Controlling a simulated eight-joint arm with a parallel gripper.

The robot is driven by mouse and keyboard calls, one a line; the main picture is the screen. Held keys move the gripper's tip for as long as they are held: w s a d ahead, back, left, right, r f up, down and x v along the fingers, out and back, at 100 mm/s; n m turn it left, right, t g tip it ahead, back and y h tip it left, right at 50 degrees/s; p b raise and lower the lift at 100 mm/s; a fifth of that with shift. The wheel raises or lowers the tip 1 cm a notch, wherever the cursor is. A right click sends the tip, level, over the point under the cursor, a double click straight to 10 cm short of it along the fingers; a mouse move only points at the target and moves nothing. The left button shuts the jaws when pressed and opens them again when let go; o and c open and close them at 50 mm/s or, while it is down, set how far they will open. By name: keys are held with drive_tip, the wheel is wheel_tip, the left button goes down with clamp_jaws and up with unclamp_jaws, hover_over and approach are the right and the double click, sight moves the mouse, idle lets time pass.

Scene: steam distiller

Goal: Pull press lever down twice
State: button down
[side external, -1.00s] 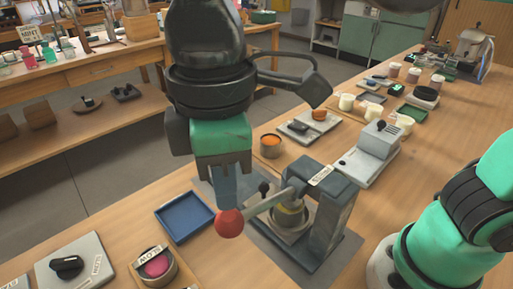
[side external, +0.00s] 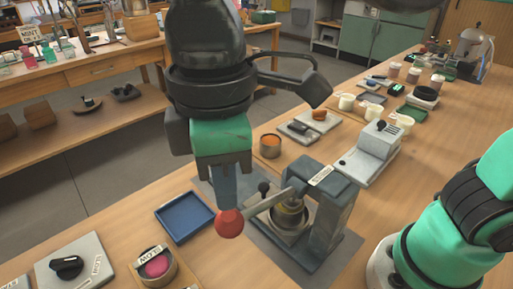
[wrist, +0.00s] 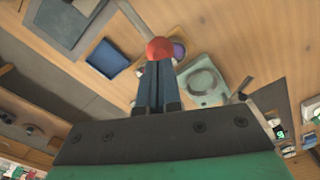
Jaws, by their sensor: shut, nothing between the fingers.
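The press (side external: 329,206) is a grey-blue frame with a labelled top, standing on a dark grey mat. Its lever (side external: 263,203) slopes down to the left and ends in a red ball knob (side external: 229,224). My gripper (side external: 226,203) points down with its fingers shut, the tips right at the top of the knob. In the wrist view the shut fingers (wrist: 158,85) end at the red knob (wrist: 160,49). The fingers look in contact with the knob from above, not around it. A round metal cup (side external: 288,228) sits under the press head.
A blue tray (side external: 185,216) lies left of the lever. A bowl with a pink ball (side external: 155,265) and a dial plate (side external: 72,265) stand front left. An orange-filled cup (side external: 270,146) and a grey machine (side external: 372,153) stand behind the press.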

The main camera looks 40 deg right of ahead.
sight(228, 215)
drive_tip(key=shift+f, duration=2.75)
drive_tip(key=shift+r, duration=3.75)
drive_tip(key=shift+r, duration=0.1)
wheel_tip(228, 215, up, 4)
drive_tip(key=shift+f, duration=3.1)
